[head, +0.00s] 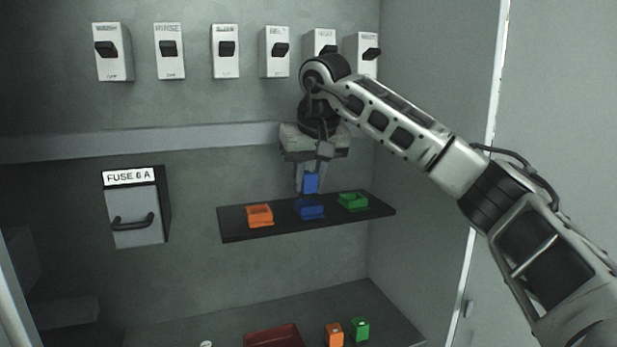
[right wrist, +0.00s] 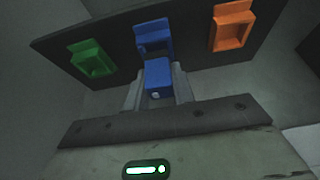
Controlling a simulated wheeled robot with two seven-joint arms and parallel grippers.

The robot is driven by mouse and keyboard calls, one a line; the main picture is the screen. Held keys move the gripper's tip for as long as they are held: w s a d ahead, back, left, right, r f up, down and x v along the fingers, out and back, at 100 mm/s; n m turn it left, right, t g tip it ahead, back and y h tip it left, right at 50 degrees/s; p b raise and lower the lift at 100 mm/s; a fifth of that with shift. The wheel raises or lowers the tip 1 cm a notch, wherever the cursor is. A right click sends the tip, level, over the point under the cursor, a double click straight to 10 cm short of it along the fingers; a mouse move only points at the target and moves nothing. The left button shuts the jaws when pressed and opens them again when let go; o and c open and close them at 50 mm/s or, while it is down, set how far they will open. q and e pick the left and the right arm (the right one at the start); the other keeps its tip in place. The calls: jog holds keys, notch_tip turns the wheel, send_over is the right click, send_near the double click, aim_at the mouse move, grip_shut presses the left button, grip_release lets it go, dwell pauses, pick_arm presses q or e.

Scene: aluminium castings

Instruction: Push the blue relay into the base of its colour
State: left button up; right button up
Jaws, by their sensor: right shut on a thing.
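My right gripper (head: 311,186) points down over the black shelf and is shut on the blue relay (head: 310,182). The right wrist view also shows the relay (right wrist: 158,74) between the fingers. The blue base (head: 309,210) is the middle one on the shelf, directly below the relay in the head view. In the right wrist view the blue base (right wrist: 154,36) lies just beyond the relay, which partly hides its near edge. The relay appears slightly above the base; I cannot tell whether they touch. My left gripper is not in view.
On the shelf (head: 235,234), an orange base (head: 260,215) sits left and a green base (head: 353,201) right. Below are an orange relay (head: 334,335), a green relay (head: 360,329) and a red tray (head: 273,337). Several switches line the wall above; a fuse box (head: 135,215) is left.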

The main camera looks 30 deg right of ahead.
jog(key=shift+f+b, duration=0.45)
jog(key=shift+f, duration=0.55)
jog(key=shift+r, duration=0.1)
jog(key=shift+r+p, duration=0.55)
jog(key=shift+r, duration=0.05)
jog(key=shift+f+b, duration=0.3)
jog(key=shift+f, duration=0.45)
dwell(1.0)
